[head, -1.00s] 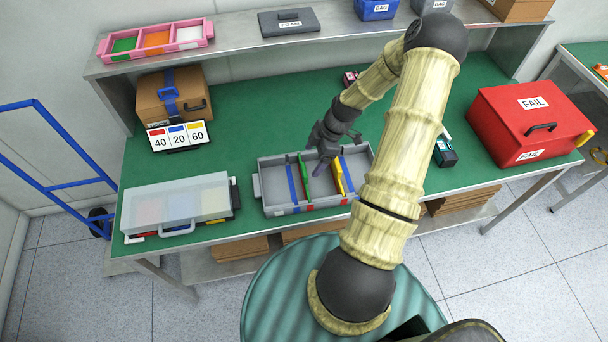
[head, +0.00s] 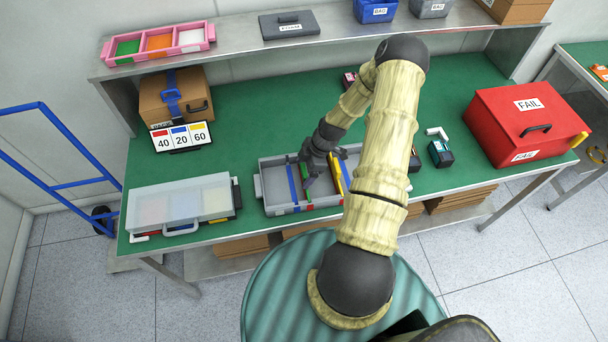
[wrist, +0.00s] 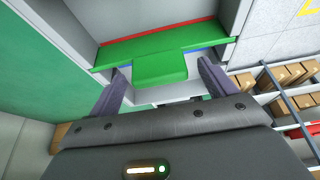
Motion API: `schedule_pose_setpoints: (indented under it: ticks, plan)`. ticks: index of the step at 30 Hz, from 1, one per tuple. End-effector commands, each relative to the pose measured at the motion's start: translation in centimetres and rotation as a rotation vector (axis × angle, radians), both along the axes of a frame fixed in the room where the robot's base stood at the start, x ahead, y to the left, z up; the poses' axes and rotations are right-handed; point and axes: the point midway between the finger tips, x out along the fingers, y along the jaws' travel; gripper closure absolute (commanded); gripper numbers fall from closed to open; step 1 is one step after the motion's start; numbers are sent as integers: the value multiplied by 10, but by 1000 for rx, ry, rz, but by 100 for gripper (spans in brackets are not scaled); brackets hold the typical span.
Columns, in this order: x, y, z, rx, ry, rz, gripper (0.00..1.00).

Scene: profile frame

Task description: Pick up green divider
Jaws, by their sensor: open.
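The green divider (head: 305,190) stands upright across the grey tray (head: 272,192) on the green bench, mostly hidden by my gripper in the head view. In the wrist view the green divider (wrist: 150,47) runs across the top, with a green tab (wrist: 160,67) projecting toward my gripper. My gripper (head: 310,180) is over the tray at the divider. In the wrist view my gripper (wrist: 162,84) has its fingers spread, one on either side of the tab, with gaps visible. It holds nothing.
A blue divider (head: 292,184) stands close left of the green one, and a yellow divider (head: 335,172) to the right. A lidded clear case (head: 180,203) lies left of the tray. A dark box (head: 441,153) and red FAIL case (head: 520,125) are to the right.

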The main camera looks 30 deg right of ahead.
Motion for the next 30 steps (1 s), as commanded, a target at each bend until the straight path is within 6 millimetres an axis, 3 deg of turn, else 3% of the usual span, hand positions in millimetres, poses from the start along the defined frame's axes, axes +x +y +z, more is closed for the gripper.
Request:
schedule_pose_setpoints:
  ticks: [8,23,30]
  plan:
    - [3,8,-21,0,-1,0,16]
    - [3,9,-21,0,-1,0,16]
    - [3,8,-21,0,-1,-1,60]
